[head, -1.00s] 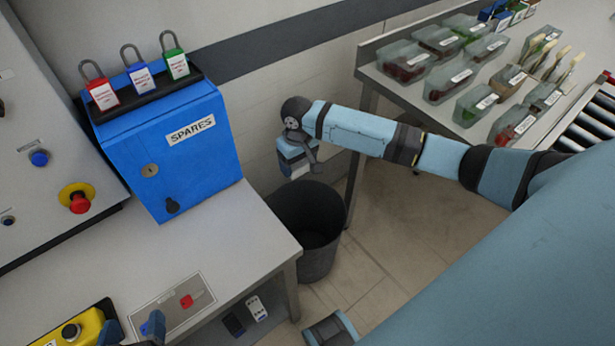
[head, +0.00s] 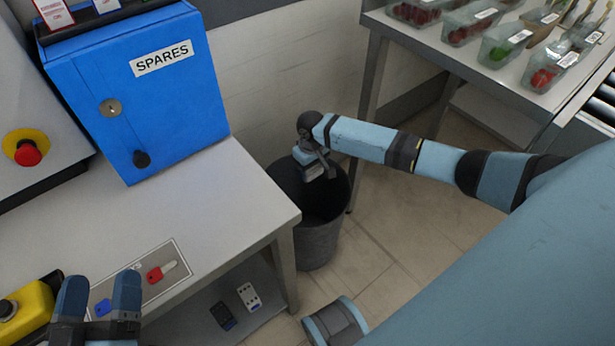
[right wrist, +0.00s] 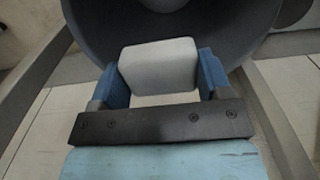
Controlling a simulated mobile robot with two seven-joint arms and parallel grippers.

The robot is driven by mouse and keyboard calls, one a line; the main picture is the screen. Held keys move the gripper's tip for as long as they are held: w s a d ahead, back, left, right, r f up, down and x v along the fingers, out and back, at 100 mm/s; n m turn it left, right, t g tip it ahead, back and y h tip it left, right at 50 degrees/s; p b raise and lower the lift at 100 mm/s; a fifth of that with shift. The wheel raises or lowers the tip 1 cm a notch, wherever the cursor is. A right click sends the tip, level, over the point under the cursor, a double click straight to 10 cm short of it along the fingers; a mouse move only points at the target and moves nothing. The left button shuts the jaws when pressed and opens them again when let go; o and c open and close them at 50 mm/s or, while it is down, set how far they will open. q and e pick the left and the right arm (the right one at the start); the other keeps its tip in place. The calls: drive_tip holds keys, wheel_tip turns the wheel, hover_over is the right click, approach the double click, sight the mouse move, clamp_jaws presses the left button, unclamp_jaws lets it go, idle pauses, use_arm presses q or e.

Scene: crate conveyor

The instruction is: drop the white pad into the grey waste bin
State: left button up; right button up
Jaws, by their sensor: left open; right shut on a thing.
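The white pad (right wrist: 158,66) is a pale block with rounded edges. In the right wrist view it sits between the two blue fingers of my right gripper (right wrist: 160,80), which is shut on it. The grey waste bin (head: 317,242) stands on the floor beside the bench. In the head view my right gripper (head: 314,172) points down at the bin's mouth. The dark bin (right wrist: 225,20) fills the background behind the pad in the right wrist view. I cannot clearly make out the pad in the head view. My left gripper (head: 99,290) is open and empty over the bench at lower left.
The grey bench (head: 215,200) carries a blue SPARES cabinet (head: 140,95), a red key (head: 160,272) and a yellow box (head: 32,305). A shelf below holds small devices. A table with clear punnets (head: 475,25) stands at upper right. Floor right of the bin is clear.

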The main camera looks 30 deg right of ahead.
use_arm(q)
drive_tip(key=shift+w+d+f+m+g+b, duration=0.15)
drive_tip(key=shift+f+g+b, duration=0.45)
drive_tip(key=shift+f, duration=0.7)
drive_tip(key=shift+d+f+m+g+b, duration=0.15)
drive_tip(key=shift+f+g+b, duration=0.45)
drive_tip(key=shift+f, duration=0.7)
use_arm(e)
drive_tip(key=shift+f, duration=1.3)
use_arm(q)
drive_tip(key=shift+a, duration=0.1)
use_arm(e)
drive_tip(key=o, duration=0.9)
use_arm(q)
drive_tip(key=shift+r, duration=0.15)
use_arm(e)
drive_tip(key=shift+r, duration=0.1)
